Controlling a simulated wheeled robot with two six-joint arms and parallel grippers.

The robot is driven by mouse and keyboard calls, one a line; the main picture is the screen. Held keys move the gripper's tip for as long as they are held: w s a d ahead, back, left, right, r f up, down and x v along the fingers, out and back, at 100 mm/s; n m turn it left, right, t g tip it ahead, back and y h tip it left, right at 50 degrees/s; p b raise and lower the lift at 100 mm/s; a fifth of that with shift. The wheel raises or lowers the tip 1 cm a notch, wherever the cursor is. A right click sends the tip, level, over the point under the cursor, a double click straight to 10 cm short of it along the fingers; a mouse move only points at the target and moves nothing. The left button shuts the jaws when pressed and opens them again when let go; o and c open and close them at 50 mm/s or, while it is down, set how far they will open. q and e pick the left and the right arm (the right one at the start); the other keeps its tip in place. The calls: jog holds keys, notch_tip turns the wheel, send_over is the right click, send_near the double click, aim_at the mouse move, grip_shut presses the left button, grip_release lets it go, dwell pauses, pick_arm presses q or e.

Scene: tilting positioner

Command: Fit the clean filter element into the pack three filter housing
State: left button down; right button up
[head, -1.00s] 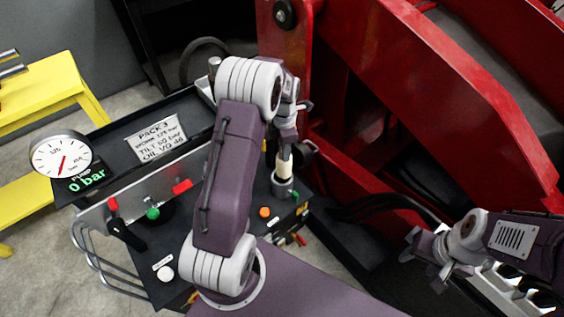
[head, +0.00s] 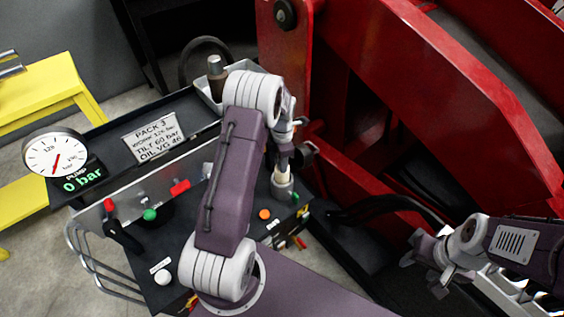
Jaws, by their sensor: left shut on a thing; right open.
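The clean filter element (head: 282,172) is pale cream and upright. My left gripper (head: 283,156) is shut on its upper end and points down. The filter housing (head: 282,187) is a grey open cup on the dark top of the pack (head: 240,235). The element's lower part is at the mouth of the housing and its bottom is hidden inside or behind the rim; how deep it sits I cannot tell. My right gripper (head: 425,262) is open and empty at the right, far from the housing.
A label (head: 153,137) reads PACK 3. A gauge (head: 55,153) and a 0 bar display (head: 83,179) stand at the left. A brown-and-grey cylinder (head: 217,75) stands in a light tray (head: 210,93) behind my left arm. The red machine (head: 420,100) fills the right side.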

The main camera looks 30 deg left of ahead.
pick_arm(q)
jog(key=shift+f, duration=0.6)
jog(key=c, duration=1.1)
grip_release()
jog(key=shift+r, duration=0.1)
notch_tip(320, 180, up, 9)
jog(key=shift+f+p, duration=0.2)
jog(key=shift+p, duration=0.8)
jog(key=s+d+r+m, duration=0.1)
jog(key=s+d+m, duration=0.2)
jog(key=s+m, duration=0.3)
jog(key=s+d+r+m, duration=0.1)
jog(key=s+d+m, duration=0.3)
jog(key=m, duration=0.8)
jog(key=s+d+r+m+t, duration=0.1)
jog(key=s+d+m, duration=0.3)
jog(key=s+m, duration=0.4)
jog(key=shift+s+r+m, duration=0.2)
jog(key=shift+r+m, duration=0.2)
jog(key=shift+r, duration=0.1)
